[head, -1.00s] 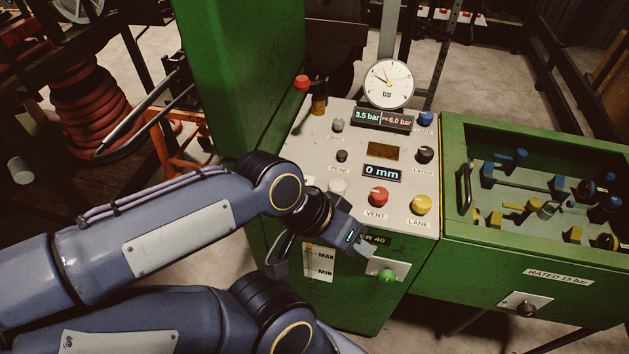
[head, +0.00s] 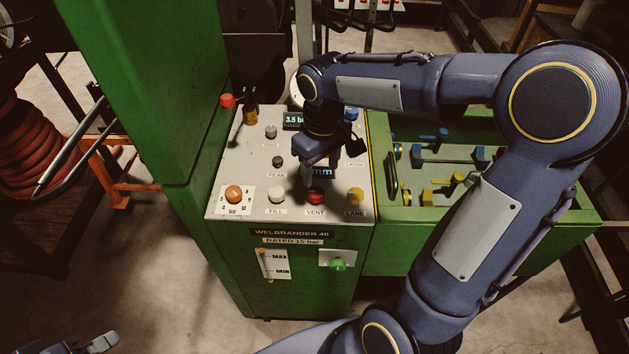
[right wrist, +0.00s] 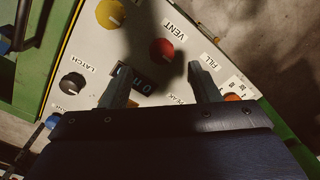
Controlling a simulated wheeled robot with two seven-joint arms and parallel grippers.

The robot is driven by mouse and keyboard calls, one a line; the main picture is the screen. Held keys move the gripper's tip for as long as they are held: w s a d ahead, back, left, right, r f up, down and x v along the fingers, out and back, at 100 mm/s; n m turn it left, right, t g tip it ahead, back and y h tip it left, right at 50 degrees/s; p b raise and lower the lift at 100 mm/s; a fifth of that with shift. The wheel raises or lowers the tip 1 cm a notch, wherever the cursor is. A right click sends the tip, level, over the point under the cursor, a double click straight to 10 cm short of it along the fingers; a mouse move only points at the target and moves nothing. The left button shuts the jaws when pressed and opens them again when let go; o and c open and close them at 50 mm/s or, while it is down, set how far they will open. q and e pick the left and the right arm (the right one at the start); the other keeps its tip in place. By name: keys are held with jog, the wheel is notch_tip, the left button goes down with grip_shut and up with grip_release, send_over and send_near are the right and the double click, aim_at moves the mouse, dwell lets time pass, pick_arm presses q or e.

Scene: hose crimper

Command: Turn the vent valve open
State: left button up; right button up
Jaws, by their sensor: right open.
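The red vent knob (head: 316,196) sits near the front edge of the sloped grey control panel (head: 240,180), above its VENT label. In the right wrist view the red knob (right wrist: 161,50) lies just beyond the gap between my fingers, with nothing gripping it. My right gripper (head: 318,178) is open and empty, pointing down at the panel just behind the vent knob; its two spread fingers also show in the right wrist view (right wrist: 164,84). My left gripper (head: 92,344) is only partly in view at the bottom left, away from the panel; its opening is unclear.
A white fill knob (head: 276,195) and a yellow lane knob (head: 355,196) flank the vent knob. A tall green column (head: 150,80) rises at the left. My right arm hides part of the panel.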

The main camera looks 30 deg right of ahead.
aim_at(316, 191)
jog(key=f, duration=0.4)
jog(key=w+f, duration=0.1)
jog(key=f, duration=0.1)
jog(key=shift+a+f, duration=0.3)
jog(key=shift+f, duration=0.75)
jog(key=c, duration=1)
